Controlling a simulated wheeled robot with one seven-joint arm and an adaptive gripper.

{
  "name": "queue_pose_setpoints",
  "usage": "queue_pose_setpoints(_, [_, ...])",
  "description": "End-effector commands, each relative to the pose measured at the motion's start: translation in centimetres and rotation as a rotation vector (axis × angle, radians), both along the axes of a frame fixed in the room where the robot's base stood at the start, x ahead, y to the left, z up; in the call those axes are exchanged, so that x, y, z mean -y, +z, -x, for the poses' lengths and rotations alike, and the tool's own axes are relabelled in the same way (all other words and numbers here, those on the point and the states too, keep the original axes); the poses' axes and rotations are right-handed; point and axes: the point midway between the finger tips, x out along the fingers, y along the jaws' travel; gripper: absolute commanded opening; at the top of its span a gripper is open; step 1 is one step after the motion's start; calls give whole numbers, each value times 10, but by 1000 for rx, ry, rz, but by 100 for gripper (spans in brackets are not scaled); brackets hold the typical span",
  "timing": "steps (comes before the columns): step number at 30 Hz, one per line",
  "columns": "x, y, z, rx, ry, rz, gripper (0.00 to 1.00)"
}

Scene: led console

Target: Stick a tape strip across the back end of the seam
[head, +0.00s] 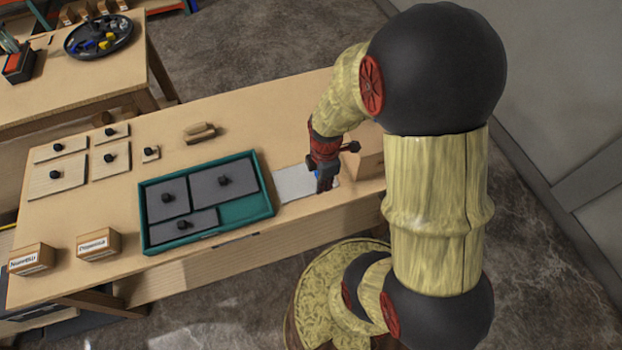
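My gripper (325,186) points down at the right end of the wooden table, over the right edge of a flat pale grey-white plate (293,183). Its dark fingers are small in this view, and I cannot tell whether they are open or shut. A small blue patch (336,178) shows just beside the fingers; I cannot tell what it is or whether it is held. My gripper and arm hide part of this area. I cannot make out a seam or a tape strip.
A teal tray (205,239) holding grey knobbed panels lies left of the plate. Pale knobbed panels (58,175), a brown wooden item (200,133) and two labelled boxes (99,244) are farther left. Another table (85,75) stands behind.

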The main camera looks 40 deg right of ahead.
Motion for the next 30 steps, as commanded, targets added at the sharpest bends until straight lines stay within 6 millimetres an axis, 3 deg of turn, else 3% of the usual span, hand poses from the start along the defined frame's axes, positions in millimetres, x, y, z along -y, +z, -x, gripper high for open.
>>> queue_pose_setpoints(1, [2,7,14,0,-5,0,0])
queue_pose_setpoints(6, [7,20,45,1,-4,0,0])
queue_pose_setpoints(12, [9,29,65,-1,-1,0,0])
queue_pose_setpoints(30, [10,65,70,-2,0,-1,0])
